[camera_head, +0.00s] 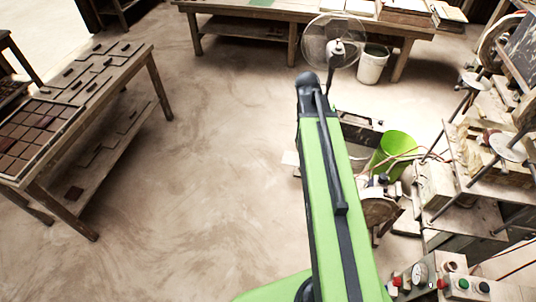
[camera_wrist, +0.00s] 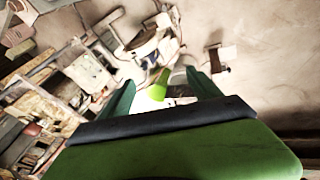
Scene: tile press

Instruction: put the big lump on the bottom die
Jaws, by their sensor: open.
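I cannot make out the big lump or the bottom die for certain in either view. My gripper (camera_wrist: 160,86) shows in the wrist view with its two dark green fingers spread apart, and I see nothing held between them. In the head view my green arm reaches up the middle of the picture and my gripper cannot be made out. Cluttered press-like machinery (camera_head: 490,150) stands at the right of the head view, and its parts are hard to tell apart.
A lime green bucket (camera_head: 397,146) stands on the floor right of my arm. A wooden table with tiles (camera_head: 150,62) is at the left. A long bench (camera_head: 230,8) and a white bucket (camera_head: 373,66) are at the back. The floor between is clear.

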